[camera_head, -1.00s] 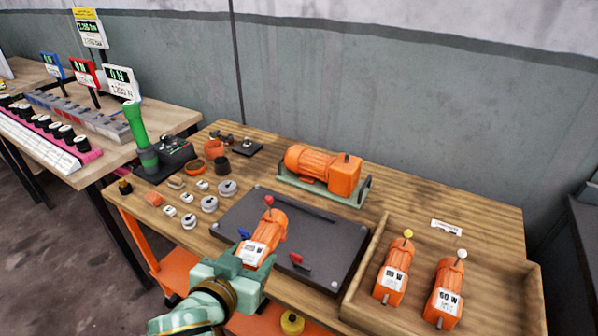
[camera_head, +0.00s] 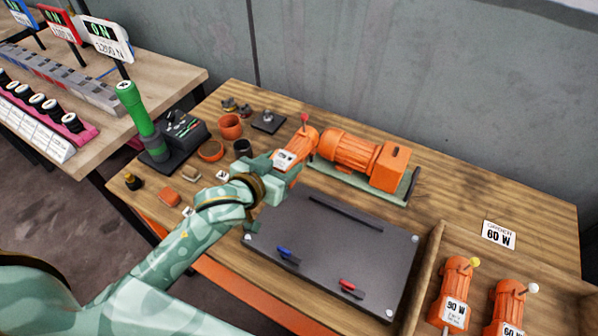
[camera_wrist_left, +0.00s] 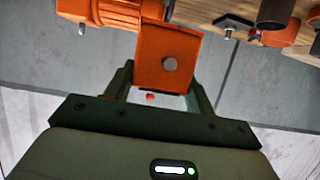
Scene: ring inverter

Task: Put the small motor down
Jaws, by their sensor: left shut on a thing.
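The small motor (camera_head: 305,141), orange with a red knob and a white label, is in my left gripper (camera_head: 277,170). In the head view it sits just left of the large orange motor (camera_head: 352,152), behind the dark plate (camera_head: 330,245). I cannot tell whether it touches the table or the large motor. In the left wrist view the small motor's orange block (camera_wrist_left: 165,50) lies between the fingers of the left gripper (camera_wrist_left: 160,88). My right gripper is not in view.
Two more small motors (camera_head: 455,290) (camera_head: 507,305) stand in a wooden tray (camera_head: 430,265) at the right. Pots (camera_head: 230,126) and small parts lie left of the gripper. Bare wood lies right of the large motor.

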